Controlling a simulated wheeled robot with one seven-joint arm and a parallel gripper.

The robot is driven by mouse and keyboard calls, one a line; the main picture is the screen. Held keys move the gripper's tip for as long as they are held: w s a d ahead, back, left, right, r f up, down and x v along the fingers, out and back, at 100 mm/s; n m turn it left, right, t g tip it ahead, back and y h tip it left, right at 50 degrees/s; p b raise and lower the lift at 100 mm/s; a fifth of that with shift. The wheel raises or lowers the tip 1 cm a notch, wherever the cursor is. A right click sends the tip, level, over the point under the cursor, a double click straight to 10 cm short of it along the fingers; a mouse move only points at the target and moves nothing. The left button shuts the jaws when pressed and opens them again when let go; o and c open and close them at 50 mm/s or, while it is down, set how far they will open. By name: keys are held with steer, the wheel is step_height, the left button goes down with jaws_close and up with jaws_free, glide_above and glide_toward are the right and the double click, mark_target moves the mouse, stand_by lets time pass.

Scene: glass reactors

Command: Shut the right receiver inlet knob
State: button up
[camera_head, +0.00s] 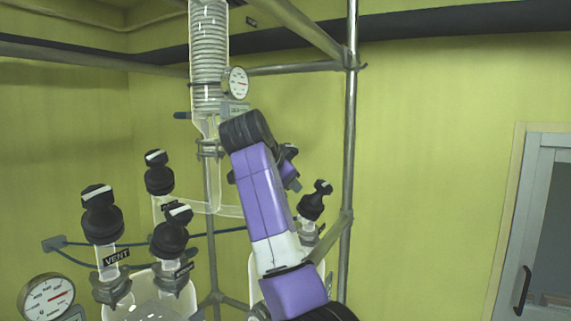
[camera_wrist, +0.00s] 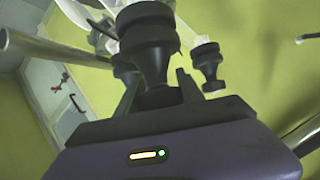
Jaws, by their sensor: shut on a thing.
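In the wrist view, my gripper (camera_wrist: 156,78) has its two fingers on either side of a black knob (camera_wrist: 150,42) and is shut on it. A black knob (camera_head: 315,200) with a tilted handle shows just right of my arm, on a glass neck above a glass vessel. I cannot tell whether it is the held one. No label on the held knob is readable.
A second black knob (camera_wrist: 207,66) stands close to the right finger. Several black valve knobs, one above a VENT label (camera_head: 117,257), stand at the left. A metal post (camera_head: 350,150) rises right of my arm. A coiled glass condenser (camera_head: 208,60) hangs behind.

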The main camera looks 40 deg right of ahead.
steer(key=m+g+p, duration=0.2)
steer(key=shift+s+g+y, duration=0.2)
steer(key=shift+g+y, duration=0.1)
steer(key=shift+g, duration=0.1)
steer(key=shift+s+f+m+g+y+p, duration=0.15)
steer(key=shift+m+g+y, duration=0.1)
steer(key=shift+m+g, duration=0.35)
steer(key=shift+s+f+m+g+y+p, duration=0.15)
steer(key=shift+m+g+y, duration=0.1)
steer(key=shift+m+g, duration=0.35)
steer(key=shift+m, duration=0.3)
steer(key=o, duration=1.4)
steer(key=shift+a+r, duration=0.3)
steer(key=shift+a, duration=0.1)
steer(key=b+v, duration=0.2)
steer(key=v, duration=0.2)
steer(key=shift+a, duration=0.4)
steer(key=a+b, duration=0.2)
steer(key=a, duration=0.9)
